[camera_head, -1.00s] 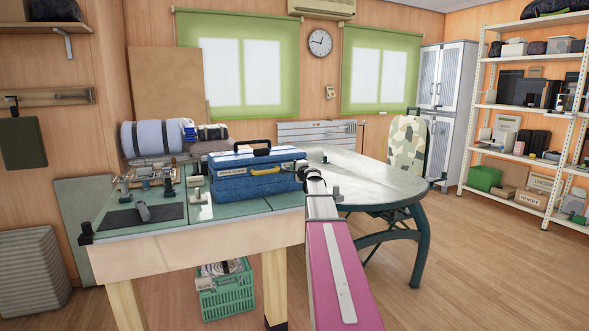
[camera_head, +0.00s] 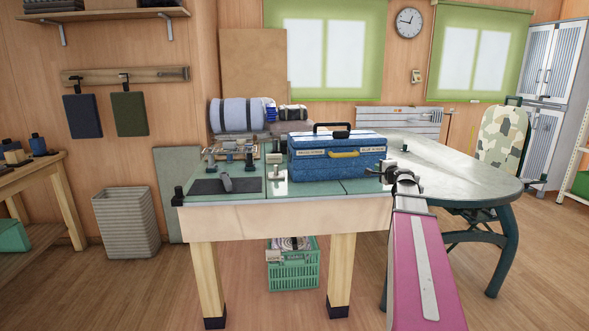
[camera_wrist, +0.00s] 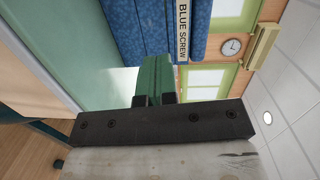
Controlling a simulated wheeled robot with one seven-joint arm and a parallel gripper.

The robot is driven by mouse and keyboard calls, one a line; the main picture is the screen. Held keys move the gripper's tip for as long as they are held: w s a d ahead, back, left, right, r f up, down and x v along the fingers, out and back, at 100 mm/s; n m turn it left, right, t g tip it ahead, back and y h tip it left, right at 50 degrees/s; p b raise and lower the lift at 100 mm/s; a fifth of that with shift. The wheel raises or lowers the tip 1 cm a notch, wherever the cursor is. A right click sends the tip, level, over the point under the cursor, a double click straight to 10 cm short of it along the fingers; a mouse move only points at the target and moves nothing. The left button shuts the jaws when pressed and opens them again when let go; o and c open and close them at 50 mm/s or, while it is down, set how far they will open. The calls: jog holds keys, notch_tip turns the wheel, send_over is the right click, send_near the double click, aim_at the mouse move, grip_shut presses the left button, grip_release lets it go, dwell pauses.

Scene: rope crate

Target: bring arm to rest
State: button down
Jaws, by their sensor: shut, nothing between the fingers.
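My gripper (camera_head: 386,171) is at the far end of my pink arm, by the right front of the workbench (camera_head: 290,217). In the wrist view its two green fingers (camera_wrist: 155,70) lie together, shut and empty. A blue toolbox (camera_head: 337,163) with a dark top handle and a yellow front handle stands on the bench, just left of my gripper. Its side, with a "BLUE SCREW" label, shows close past the fingers in the wrist view (camera_wrist: 153,28). I cannot tell whether the gripper touches it.
A grey rounded table (camera_head: 460,180) joins the bench on the right, with a patterned chair (camera_head: 501,142) behind it. A green crate (camera_head: 293,273) is under the bench. A ribbed bin (camera_head: 125,222) stands to the left.

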jog(key=s+a+f+n+g+y, duration=0.1)
jog(key=s+a+f+n+g, duration=0.45)
jog(key=a+f, duration=0.5)
jog(key=s+a+f+n+g+y, duration=0.2)
jog(key=s+a+f+n+g, duration=0.2)
jog(key=s+a+f, duration=0.5)
jog(key=s+a+f+n+g+h, duration=0.2)
jog(key=s+a+f+n+g, duration=0.1)
jog(key=s+f, duration=0.4)
jog(key=s+a+f+n+g+h, duration=0.2)
jog(key=s+f+n+g+h, duration=0.1)
jog(key=s+f, duration=0.4)
jog(key=shift+s+a+f+g+h, duration=0.35)
jog(key=shift+s+g, duration=0.4)
jog(key=shift+s, duration=0.4)
